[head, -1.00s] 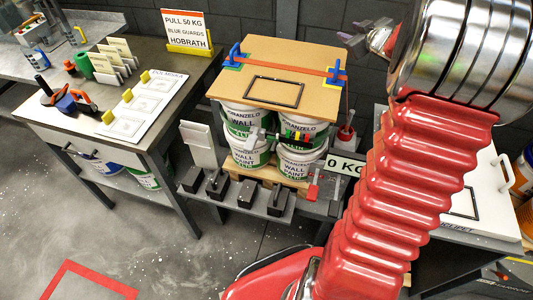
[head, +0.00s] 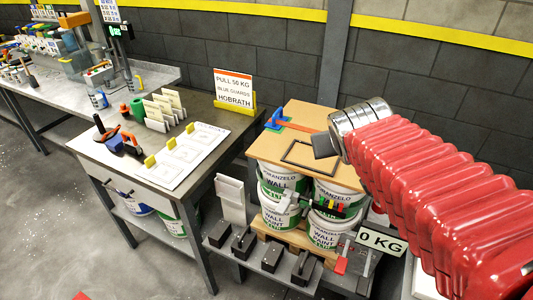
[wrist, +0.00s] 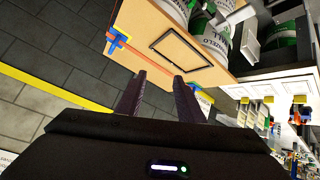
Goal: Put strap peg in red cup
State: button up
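My gripper (wrist: 160,76) shows in the wrist view as two dark fingers, apart, with nothing visible between them. In the head view its dark body is above the right part of the brown board on the stacked pails. I cannot make out a strap peg for certain. My red arm covers the right side of the board, and the red cup is not clearly visible now.
White paint pails (head: 338,200) stand under the board (head: 300,116). A black rectangular frame (head: 307,157) is on the board. A work table (head: 150,172) with cards and tools stands to the left. Black blocks (head: 272,257) line the low front shelf. A block wall is behind.

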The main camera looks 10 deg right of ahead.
jog(key=s+a+f+n+g+y, duration=0.1)
jog(key=s+a+f+g+y, duration=0.2)
jog(key=s+a, duration=1.1)
notch_tip(320, 180, down, 3)
jog(key=shift+f+y, duration=0.2)
jog(key=shift+y, duration=0.4)
jog(key=shift+s, duration=0.1)
